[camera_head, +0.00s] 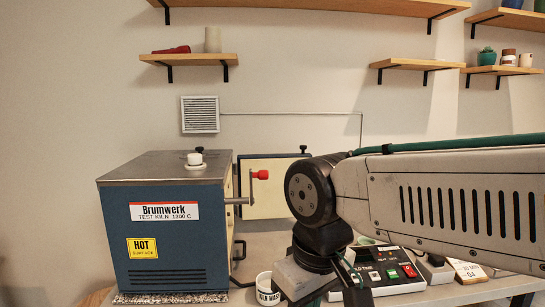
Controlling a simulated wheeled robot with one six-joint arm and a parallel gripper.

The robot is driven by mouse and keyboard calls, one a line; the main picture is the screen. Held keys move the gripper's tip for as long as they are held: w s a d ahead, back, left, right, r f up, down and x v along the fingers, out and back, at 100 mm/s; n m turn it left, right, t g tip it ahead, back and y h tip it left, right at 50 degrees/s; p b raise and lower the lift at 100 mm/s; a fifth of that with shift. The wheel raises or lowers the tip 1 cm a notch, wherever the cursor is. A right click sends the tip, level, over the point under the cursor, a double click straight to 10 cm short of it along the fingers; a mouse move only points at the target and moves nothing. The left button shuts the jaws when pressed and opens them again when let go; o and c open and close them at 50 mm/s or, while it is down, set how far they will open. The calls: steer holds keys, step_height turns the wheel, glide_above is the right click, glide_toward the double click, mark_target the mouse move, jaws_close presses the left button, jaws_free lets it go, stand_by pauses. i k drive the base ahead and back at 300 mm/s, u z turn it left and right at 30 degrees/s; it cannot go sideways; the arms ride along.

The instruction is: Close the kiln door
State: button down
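The kiln (165,235) is a blue box with a grey top on the left of the table, labelled "Brumwerk" and "HOT surface". Its opening side faces right and shows only edge-on. A cream panel with a dark blue edge (262,187) stands out to the right behind that side; it looks like the kiln door, swung open. A red knob on a metal rod (262,174) sticks out from the kiln's right edge. My gripper (345,288) hangs at the end of my arm, right of the kiln and apart from it. Its fingers are not clear.
A white cup (267,289) with lettering stands between the kiln and my gripper. A black bent handle (238,251) shows beside the kiln. Wall shelves are above.

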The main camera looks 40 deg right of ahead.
mark_target(270, 201)
steer(key=u, duration=2.75)
steer(key=k, duration=1)
steer(key=z, duration=2.6)
